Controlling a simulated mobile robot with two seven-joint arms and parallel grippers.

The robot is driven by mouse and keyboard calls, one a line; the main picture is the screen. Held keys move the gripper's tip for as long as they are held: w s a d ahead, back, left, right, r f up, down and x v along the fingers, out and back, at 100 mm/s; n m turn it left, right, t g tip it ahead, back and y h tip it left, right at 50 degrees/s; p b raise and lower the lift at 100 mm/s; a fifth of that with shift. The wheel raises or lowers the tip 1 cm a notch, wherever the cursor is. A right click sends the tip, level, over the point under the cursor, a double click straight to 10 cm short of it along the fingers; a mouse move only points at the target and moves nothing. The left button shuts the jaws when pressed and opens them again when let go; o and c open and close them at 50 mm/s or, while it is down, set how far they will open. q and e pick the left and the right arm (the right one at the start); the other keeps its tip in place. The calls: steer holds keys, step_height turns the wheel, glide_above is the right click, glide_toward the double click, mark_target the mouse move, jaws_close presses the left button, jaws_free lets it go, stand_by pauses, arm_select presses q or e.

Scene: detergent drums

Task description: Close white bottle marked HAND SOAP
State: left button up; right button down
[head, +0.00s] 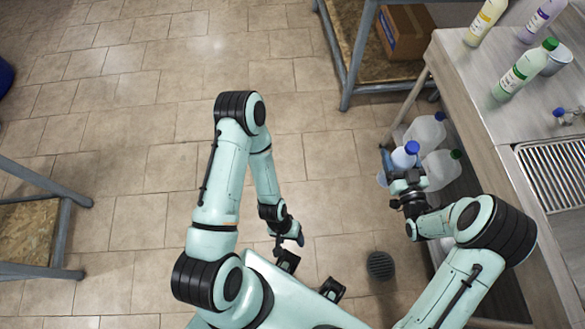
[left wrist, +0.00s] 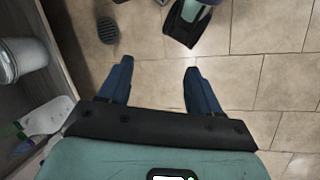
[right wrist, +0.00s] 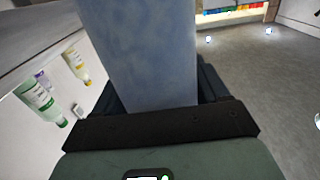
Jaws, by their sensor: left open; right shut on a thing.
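A white bottle (head: 401,159) with a blue cap (head: 411,147) is in my right gripper (head: 403,168), beside the counter and above the floor. Its label is not readable. In the right wrist view a pale bluish-white body (right wrist: 140,50) fills the space between the fingers; its cap is out of that view. The cap appears to sit on the bottle top; I cannot tell how tight it is. My left gripper (head: 290,238) is open and empty over the floor, well left of the bottle. Its two spread fingers (left wrist: 160,85) show in the left wrist view.
Clear jugs (head: 426,131) stand under the counter (head: 480,95) close to my right gripper. Green (head: 524,70), yellow and purple bottles stand on the counter, near a sink drainer (head: 555,172). A shelf with a cardboard box (head: 405,30) is behind. The middle floor is free.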

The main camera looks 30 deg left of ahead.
arm_select(q)
steer(key=shift+s+a+r, duration=0.1)
steer(key=shift+s+r, duration=0.05)
steer(key=shift+s, duration=0.45)
steer(key=shift+s+r, duration=0.1)
steer(key=shift+s, duration=0.45)
